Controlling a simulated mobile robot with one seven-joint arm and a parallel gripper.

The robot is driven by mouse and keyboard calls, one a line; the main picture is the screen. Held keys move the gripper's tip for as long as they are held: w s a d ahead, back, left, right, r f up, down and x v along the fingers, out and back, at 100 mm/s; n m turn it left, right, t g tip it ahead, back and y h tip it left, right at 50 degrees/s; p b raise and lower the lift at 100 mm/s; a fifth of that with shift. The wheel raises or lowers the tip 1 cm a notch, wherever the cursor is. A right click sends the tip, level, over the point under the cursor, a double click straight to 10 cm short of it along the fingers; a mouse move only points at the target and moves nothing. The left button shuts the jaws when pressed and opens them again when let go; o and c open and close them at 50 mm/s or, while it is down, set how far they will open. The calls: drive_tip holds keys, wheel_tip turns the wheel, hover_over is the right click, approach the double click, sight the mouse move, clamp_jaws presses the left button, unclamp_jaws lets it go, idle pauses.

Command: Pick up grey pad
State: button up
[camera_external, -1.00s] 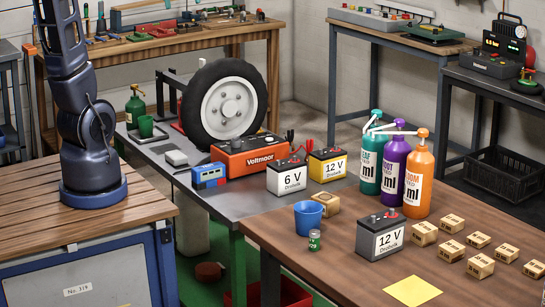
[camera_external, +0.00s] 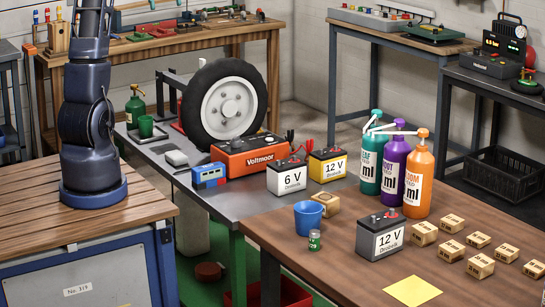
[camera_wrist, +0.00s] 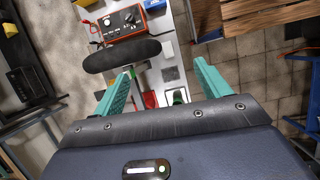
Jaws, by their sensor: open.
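A light grey pad (camera_external: 177,158) lies flat on the grey metal table (camera_external: 215,198), left of the blue box. A darker flat piece (camera_external: 160,149) lies just behind it. My gripper (camera_wrist: 163,66) has teal fingers spread wide and empty, high above the table. It is outside the external view, where my arm runs out of the top edge.
Batteries (camera_external: 286,178) and bottles (camera_external: 415,180) stand further right.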

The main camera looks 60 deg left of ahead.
drive_tip(key=a, duration=0.2)
approach(172, 151)
drive_tip(key=shift+n, duration=0.3)
drive_tip(key=x, duration=0.4)
drive_tip(key=shift+s+d, duration=0.2)
drive_tip(key=shift+d, duration=0.1)
drive_tip(key=shift+a+x, duration=0.15)
drive_tip(key=shift+x, duration=1.2)
drive_tip(key=shift+a+x, duration=0.2)
drive_tip(key=shift+x, duration=1.1)
drive_tip(key=shift+w+f, duration=0.15)
drive_tip(key=shift+w, duration=0.05)
drive_tip(key=c, duration=1)
drive_tip(key=shift+c, duration=0.2)
